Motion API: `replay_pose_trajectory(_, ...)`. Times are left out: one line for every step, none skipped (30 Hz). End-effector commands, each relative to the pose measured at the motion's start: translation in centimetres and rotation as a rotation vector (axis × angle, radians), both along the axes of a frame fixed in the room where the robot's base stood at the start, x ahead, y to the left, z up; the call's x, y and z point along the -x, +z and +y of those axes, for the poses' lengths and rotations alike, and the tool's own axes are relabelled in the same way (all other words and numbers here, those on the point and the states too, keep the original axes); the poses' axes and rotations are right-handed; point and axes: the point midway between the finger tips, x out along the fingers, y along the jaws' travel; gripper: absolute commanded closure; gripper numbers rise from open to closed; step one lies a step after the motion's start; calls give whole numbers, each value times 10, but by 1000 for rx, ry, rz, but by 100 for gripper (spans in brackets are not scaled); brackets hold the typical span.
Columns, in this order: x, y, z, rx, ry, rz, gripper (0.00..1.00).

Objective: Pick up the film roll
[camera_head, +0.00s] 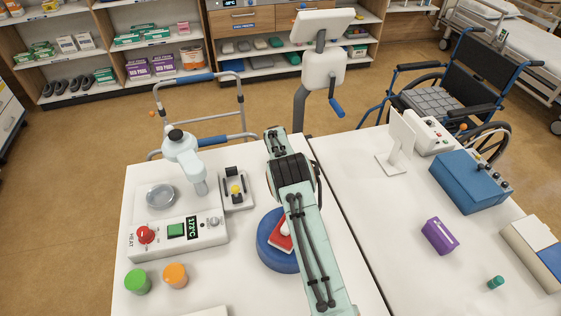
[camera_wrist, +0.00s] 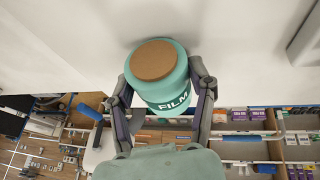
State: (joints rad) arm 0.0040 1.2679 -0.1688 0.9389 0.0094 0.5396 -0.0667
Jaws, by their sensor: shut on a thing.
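The film roll (camera_wrist: 166,86) is a teal cylinder with a brown round end and the dark label "FILM", seen in the wrist view. My gripper (camera_wrist: 163,84) is shut on it, with one finger on each side. A white surface is close behind the roll, and I cannot tell whether the roll touches it. In the head view my arm reaches over the left white table, and its own links hide the gripper and roll.
On the left table (camera_head: 140,190) are a heater device (camera_head: 178,236), a green cap (camera_head: 138,281), an orange cap (camera_head: 175,275) and a blue round base (camera_head: 270,252) under my arm. The right table holds a blue box (camera_head: 470,182) and a purple box (camera_head: 440,236).

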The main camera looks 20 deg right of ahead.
Motion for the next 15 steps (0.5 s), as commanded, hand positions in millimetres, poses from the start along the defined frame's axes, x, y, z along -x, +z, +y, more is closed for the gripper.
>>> replay_pose_trajectory(-1, 4, 0, 0, 1, -3, 85)
replay_pose_trajectory(-1, 7, 0, 0, 1, -3, 85)
replay_pose_trajectory(-1, 12, 0, 0, 1, -4, 85)
replay_pose_trajectory(-2, 17, 0, 1, 1, -6, 85)
replay_pose_trajectory(-1, 22, 0, 1, 1, -6, 85)
replay_pose_trajectory(-1, 31, 0, 1, 1, -7, 85)
replay_pose_trajectory(2, 35, 1, 0, 1, -4, 85)
replay_pose_trajectory(6, 40, 1, 0, 1, -5, 85)
replay_pose_trajectory(13, 47, 2, 0, 1, -4, 85)
replay_pose_trajectory(18, 53, 3, 0, 1, -4, 85)
replay_pose_trajectory(24, 62, 4, 0, 0, -5, 85)
replay_pose_trajectory(32, 71, 5, 0, -1, -6, 85)
replay_pose_trajectory(38, 79, 5, 0, -1, -7, 85)
replay_pose_trajectory(45, 87, 6, 0, -1, -7, 85)
replay_pose_trajectory(54, 96, 8, 0, 0, -7, 86)
